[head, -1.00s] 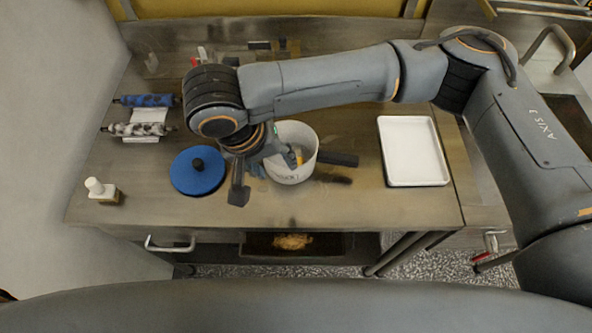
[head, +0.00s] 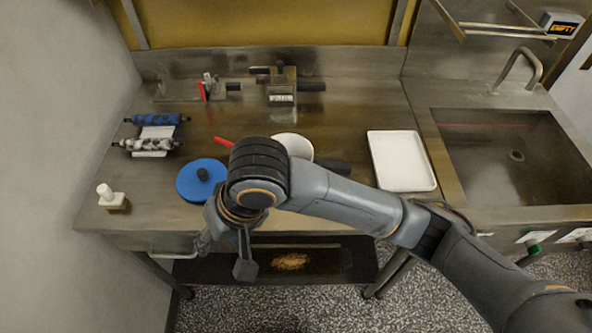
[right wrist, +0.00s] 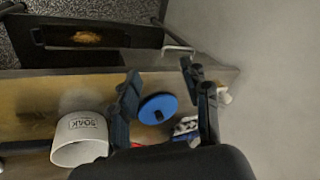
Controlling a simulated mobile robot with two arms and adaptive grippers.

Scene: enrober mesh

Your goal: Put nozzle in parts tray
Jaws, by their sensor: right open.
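My right gripper (head: 225,255) is open and empty, fingers hanging at the bench's front edge, in front of the blue lid. In the right wrist view its fingers (right wrist: 160,80) stand apart with nothing between them. The parts tray appears to be the white rectangular tray (head: 402,161) on the bench's right side; it looks empty. I cannot make out a nozzle. A white pot (head: 291,147) is partly hidden behind my right arm; its SOAK label shows in the right wrist view (right wrist: 80,140). My left gripper is not in view.
A blue lid with black knob (head: 201,180) lies left of the pot. Two rollers (head: 150,140), a white-topped bottle (head: 110,198) and a metal fixture (head: 282,88) stand on the bench. A sink (head: 512,150) is at right. A lower shelf (head: 210,270) lies below.

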